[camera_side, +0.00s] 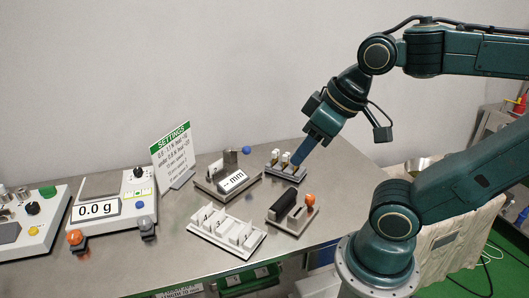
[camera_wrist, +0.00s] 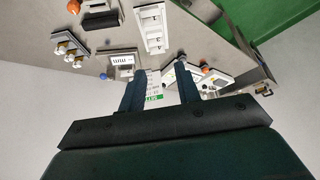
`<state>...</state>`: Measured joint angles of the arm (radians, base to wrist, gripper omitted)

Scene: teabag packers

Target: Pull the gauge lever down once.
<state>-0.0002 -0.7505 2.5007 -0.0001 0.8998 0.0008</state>
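The gauge (camera_side: 226,189) is a small grey unit with a "-- mm" display and an upright block. Its lever ends in a blue ball (camera_side: 246,150) at the block's upper right. In the wrist view the gauge (camera_wrist: 121,60) is left of centre, partly behind a finger. My gripper (camera_side: 299,158) is right of the gauge, apart from the lever, and appears in front of a small rack of vials (camera_side: 286,172). In the wrist view my gripper (camera_wrist: 160,72) has its two fingers wide apart, with nothing held between them.
A white slotted holder (camera_side: 226,232) and a black-slotted unit with an orange knob (camera_side: 310,199) stand in front. A settings sign (camera_side: 172,155), a scale reading 0.0 g (camera_side: 97,210) and a button panel (camera_side: 30,235) are left. Bare table (camera_side: 185,255) shows at the front.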

